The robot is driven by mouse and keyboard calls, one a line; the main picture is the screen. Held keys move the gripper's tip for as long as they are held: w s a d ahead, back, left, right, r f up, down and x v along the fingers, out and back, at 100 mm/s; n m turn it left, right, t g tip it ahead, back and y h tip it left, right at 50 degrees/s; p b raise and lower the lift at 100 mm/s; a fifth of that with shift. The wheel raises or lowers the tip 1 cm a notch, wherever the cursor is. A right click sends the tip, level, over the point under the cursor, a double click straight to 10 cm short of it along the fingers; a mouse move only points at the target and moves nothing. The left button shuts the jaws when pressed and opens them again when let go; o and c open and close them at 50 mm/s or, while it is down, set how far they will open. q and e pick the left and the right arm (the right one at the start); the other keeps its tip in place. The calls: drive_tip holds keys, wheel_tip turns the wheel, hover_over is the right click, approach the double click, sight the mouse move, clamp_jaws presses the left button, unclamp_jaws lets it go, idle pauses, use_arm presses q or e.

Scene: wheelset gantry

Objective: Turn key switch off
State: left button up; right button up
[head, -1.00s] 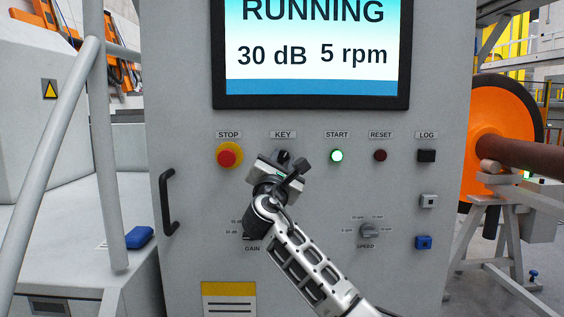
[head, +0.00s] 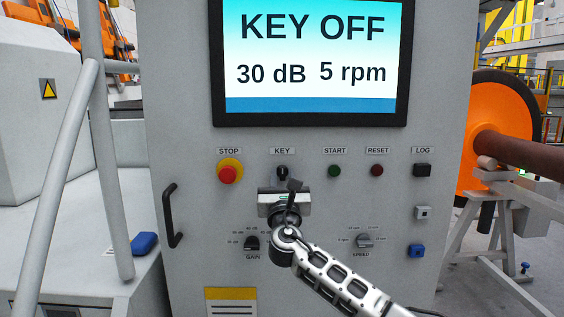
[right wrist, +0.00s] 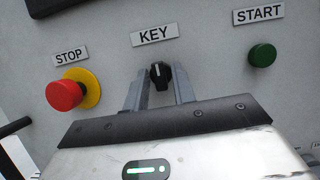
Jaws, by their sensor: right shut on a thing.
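The key switch (head: 282,172) is a small black knob under the KEY label on the grey panel; it also shows in the right wrist view (right wrist: 160,75). Its pointer mark stands about upright. My right gripper (right wrist: 159,88) is shut on the key switch, with one finger on each side of the knob. In the head view the right gripper (head: 283,186) comes up from below, and its body and wrist hide the panel under the knob. The screen (head: 310,60) reads KEY OFF, 30 dB and 5 rpm. My left gripper is not in view.
The red STOP button (head: 228,174) sits left of the key. The unlit green START button (head: 335,171) and dark red RESET button (head: 377,170) are to the right. GAIN (head: 252,243) and SPEED (head: 363,241) knobs are lower. A black handle (head: 171,215) is at the left edge.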

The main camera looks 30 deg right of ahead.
drive_tip(key=n+p, duration=0.1)
drive_tip(key=n+y+p, duration=0.1)
drive_tip(key=shift+r+n+t, duration=0.25)
drive_tip(key=shift+n+t, duration=0.05)
drive_tip(key=shift+n, duration=0.1)
drive_tip(key=n+y+p, duration=0.1)
drive_tip(key=n+p, duration=0.1)
drive_tip(key=n+y+p, duration=0.1)
drive_tip(key=n+p, duration=0.1)
drive_tip(key=shift+s+d+f+n+t+y, duration=0.1)
drive_tip(key=shift+d+f+n+t+y, duration=0.05)
drive_tip(key=shift+n+t+y, duration=0.2)
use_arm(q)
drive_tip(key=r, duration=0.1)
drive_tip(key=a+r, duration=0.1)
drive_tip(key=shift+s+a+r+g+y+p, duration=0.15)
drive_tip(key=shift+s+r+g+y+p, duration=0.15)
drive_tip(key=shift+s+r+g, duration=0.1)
use_arm(e)
drive_tip(key=shift+n+y, duration=0.25)
drive_tip(key=shift+n, duration=0.1)
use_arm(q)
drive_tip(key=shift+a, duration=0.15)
use_arm(e)
drive_tip(key=shift+f+n, duration=0.15)
drive_tip(key=shift+n, duration=0.15)
drive_tip(key=o, duration=0.7)
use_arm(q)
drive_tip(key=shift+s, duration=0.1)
